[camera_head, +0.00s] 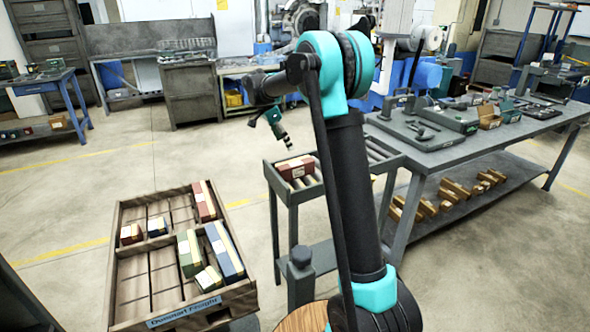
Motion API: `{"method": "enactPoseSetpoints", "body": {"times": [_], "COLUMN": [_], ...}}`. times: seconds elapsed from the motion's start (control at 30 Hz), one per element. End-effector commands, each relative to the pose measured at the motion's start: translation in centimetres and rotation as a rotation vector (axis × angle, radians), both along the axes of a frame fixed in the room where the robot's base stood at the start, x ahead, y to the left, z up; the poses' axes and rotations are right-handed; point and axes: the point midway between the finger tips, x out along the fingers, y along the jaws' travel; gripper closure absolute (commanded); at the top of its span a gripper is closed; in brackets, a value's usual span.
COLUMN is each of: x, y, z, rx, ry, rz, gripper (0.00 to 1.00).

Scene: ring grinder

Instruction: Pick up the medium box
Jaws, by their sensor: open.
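A red-and-cream box (297,167) lies on the small roller stand (318,187), partly behind my arm. It is mid-sized among the boxes here, but which one is the medium box is not labelled legibly. My gripper (289,147) hangs above and slightly left of that box, pointing down, apart from it and empty. Its fingers look open, though small. The wooden crate (117,262) at left holds a long red box (204,201), a green box (188,253), a long blue box (224,250) and small boxes, including a red one (131,234) and a green one (209,279).
A grey workbench (450,160) with machine parts stands at right, with several wooden blocks on its lower shelf. A dark cabinet (190,92) and benches line the back. The floor between crate and roller stand is clear.

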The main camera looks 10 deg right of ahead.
Motion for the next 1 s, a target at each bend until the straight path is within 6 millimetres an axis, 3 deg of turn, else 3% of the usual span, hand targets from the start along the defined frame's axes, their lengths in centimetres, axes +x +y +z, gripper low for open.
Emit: {"method": "enactPoseSetpoints", "body": {"times": [0.3,0.57,1.0], "x": [0.7,0.9,1.3], "y": [-2.2,-2.9,-4.7], "z": [-5.5,-7.3,-11.8], "rx": [0.000,0.000,0.000], "ry": [-0.001,-0.001,0.000], "rz": [0.000,0.000,0.000], "gripper": [0.22,0.22,0.22]}}
